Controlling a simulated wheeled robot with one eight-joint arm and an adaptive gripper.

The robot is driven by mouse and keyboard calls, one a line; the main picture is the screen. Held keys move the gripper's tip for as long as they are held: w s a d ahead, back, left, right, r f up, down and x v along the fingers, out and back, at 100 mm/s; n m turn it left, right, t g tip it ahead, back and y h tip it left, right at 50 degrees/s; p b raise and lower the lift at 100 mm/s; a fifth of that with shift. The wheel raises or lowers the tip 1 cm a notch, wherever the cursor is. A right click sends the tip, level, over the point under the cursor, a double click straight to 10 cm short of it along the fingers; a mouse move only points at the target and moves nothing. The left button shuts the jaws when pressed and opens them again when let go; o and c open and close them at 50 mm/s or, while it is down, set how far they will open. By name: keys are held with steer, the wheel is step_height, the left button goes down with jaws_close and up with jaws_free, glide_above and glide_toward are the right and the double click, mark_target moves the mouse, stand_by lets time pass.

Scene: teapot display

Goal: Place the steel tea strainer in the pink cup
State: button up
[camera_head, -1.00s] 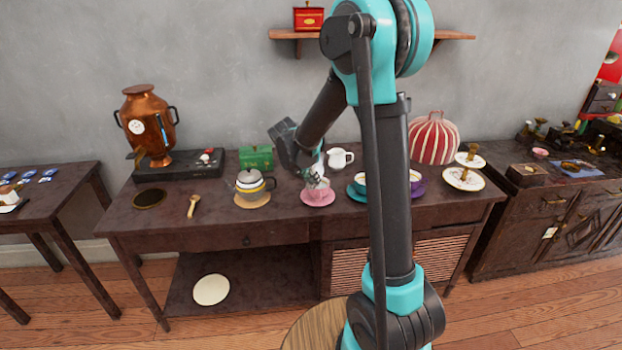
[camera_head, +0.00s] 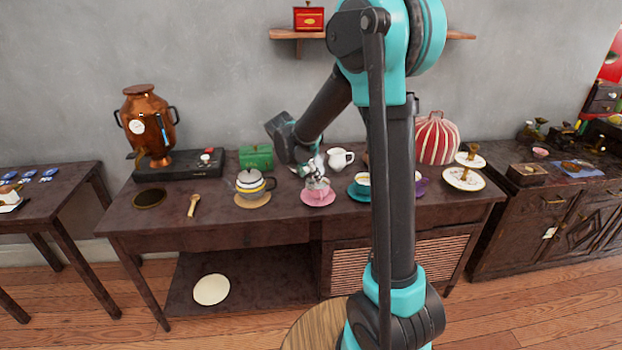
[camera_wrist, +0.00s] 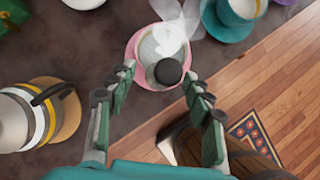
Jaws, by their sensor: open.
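The pink cup stands on a pink saucer (camera_head: 318,200) in the middle of the table. In the wrist view the saucer (camera_wrist: 134,52) shows around a pale, round, grey opening. The steel tea strainer (camera_wrist: 160,44) appears to lie over or in that opening, with its dark round knob (camera_wrist: 168,72) towards my gripper. How deep it sits I cannot tell. My gripper (camera_wrist: 158,74) is open, its fingertips either side of the knob and apart from it.
A grey-and-yellow teapot (camera_head: 250,182) stands left of the saucer. A teal cup and saucer (camera_head: 356,192) are close on the right, with a white jug (camera_head: 340,159) behind. Whitish translucent wisps (camera_wrist: 178,18) hang over the cup. Table front is fairly clear.

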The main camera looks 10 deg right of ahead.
steer(key=v, duration=0.9)
steer(key=s+d+f+m+y, duration=0.1)
steer(key=s+d+f+m, duration=0.2)
steer(key=s+m, duration=0.5)
steer(key=s+d+f+m+y, duration=0.1)
steer(key=s+d+f+m, duration=0.3)
steer(key=s+m, duration=0.4)
steer(key=s+d+f+m+y, duration=0.2)
steer(key=s+d+f+m, duration=0.2)
steer(key=s+m, duration=0.5)
steer(key=shift+f+m, duration=0.8)
steer(key=shift+m, duration=0.2)
steer(key=shift+w, duration=0.1)
steer(key=shift+c, duration=0.6)
